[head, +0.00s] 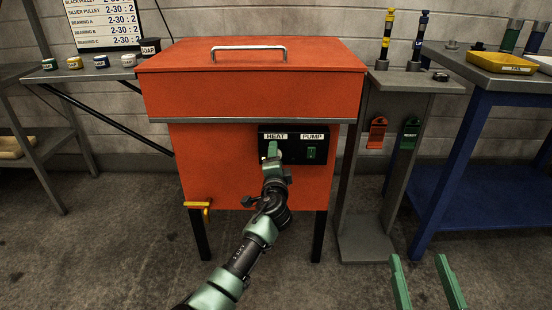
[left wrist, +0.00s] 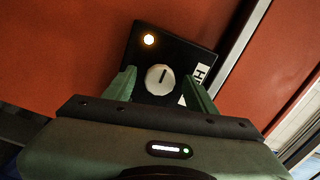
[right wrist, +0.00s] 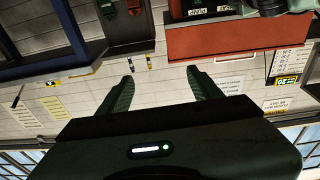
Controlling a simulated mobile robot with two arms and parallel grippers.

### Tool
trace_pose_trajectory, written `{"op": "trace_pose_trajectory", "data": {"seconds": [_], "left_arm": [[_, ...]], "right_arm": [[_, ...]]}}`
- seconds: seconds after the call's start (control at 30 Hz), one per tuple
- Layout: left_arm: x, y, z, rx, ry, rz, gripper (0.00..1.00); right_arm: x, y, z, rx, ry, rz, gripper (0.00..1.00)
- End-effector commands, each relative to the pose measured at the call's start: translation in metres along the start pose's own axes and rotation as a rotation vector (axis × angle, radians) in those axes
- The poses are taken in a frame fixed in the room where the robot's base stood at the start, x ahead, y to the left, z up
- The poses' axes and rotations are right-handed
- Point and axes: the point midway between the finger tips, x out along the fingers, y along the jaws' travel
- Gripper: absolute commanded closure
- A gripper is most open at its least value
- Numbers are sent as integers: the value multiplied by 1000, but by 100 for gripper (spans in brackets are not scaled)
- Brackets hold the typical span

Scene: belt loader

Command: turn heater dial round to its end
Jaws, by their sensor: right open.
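The heater dial (left wrist: 158,78) is a round white knob with a dark pointer line, on a black control panel (head: 292,152) on the front of the orange washer. In the left wrist view it lies between the two green fingers of my left gripper (left wrist: 158,84), with a gap on each side. The pointer line points nearly straight up in that view. In the head view my left gripper hides the dial under the HEAT label (head: 275,136). My right gripper (head: 426,268) is open and empty at the lower right.
A yellow tap (head: 198,206) juts from the washer's lower left. A grey stand (head: 362,225) and a blue bench (head: 465,160) stand to the right. The floor in front is clear.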

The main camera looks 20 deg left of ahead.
Motion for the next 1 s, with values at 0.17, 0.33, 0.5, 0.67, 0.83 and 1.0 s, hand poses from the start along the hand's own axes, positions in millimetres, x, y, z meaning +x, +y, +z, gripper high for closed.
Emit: {"op": "trace_pose_trajectory", "data": {"seconds": [0.17, 0.33, 0.5, 0.67, 0.83, 1.0], "left_arm": [[0, 0, 0, -2, 0, 1, 45], [-4, 0, 0, -2, 1, 2, 45], [-21, 0, -1, -3, 2, 2, 45], [-45, 0, -1, -2, 1, 2, 45], [-67, 0, 0, -1, 1, 2, 45], [-77, 0, 0, -1, 0, 1, 45]], "right_arm": [[0, 0, 0, 0, 1, 0, 36], [0, 0, 1, 0, -14, 0, 36], [-5, 4, 29, -4, -164, 9, 36], [-17, 9, 59, -6, -331, 19, 36], [-31, 12, 82, -7, -466, 27, 36], [-39, 14, 93, -7, -527, 31, 36]]}}
